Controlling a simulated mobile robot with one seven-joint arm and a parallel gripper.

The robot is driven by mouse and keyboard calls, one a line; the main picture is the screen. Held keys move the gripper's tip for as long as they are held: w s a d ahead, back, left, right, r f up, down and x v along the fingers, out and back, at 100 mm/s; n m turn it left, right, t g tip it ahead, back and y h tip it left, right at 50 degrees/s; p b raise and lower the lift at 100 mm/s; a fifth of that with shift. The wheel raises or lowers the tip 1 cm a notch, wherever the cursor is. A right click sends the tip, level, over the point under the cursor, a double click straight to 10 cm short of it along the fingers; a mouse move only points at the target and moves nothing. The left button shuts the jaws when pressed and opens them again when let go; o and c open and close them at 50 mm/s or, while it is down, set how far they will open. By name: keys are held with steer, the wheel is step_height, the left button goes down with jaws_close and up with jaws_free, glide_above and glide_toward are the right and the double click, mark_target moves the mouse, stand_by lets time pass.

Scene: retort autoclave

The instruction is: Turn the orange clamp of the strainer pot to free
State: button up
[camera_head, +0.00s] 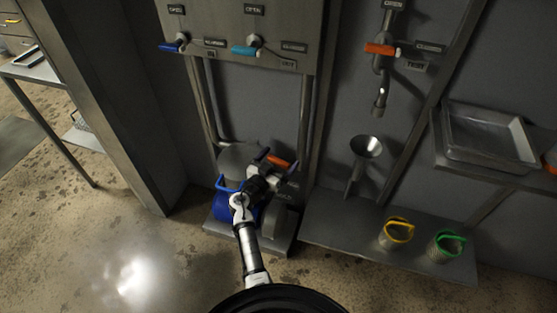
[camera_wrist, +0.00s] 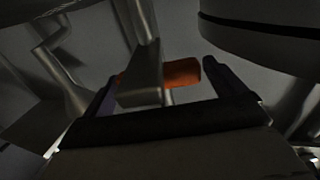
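The orange clamp (camera_head: 278,162) is low on the wall rig, just past the end of my arm in the head view. In the wrist view the orange clamp (camera_wrist: 182,73) lies crosswise between the two fingers of my gripper (camera_wrist: 160,85). A grey metal post and block cover its left part. A gap shows at each finger, so my gripper (camera_head: 272,167) is open around the clamp and not closed on it. The grey rounded body (camera_head: 240,158) beside the clamp appears to be the strainer pot; my arm partly hides this area.
A blue vessel (camera_head: 222,208) with a blue handle stands beside my gripper. Dark-blue (camera_head: 174,45) and light-blue (camera_head: 246,49) levers and another orange lever (camera_head: 381,49) sit higher up.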

steer(key=c, duration=0.8)
steer(key=shift+d+f+n+t+y+b, duration=0.1)
steer(key=shift+f+n+t+y+b, duration=0.15)
steer(key=shift+n+t+y+b, duration=0.4)
steer(key=shift+c, duration=0.2)
steer(key=shift+r+n+t+y+b, duration=0.1)
steer(key=shift+n+t+y+b, duration=0.1)
steer(key=shift+n+y+b, duration=0.45)
steer(key=shift+r+n+t+y+b, duration=0.1)
steer(key=shift+n+t+y, duration=0.1)
steer(key=shift+y, duration=0.7)
steer(key=o, duration=1)
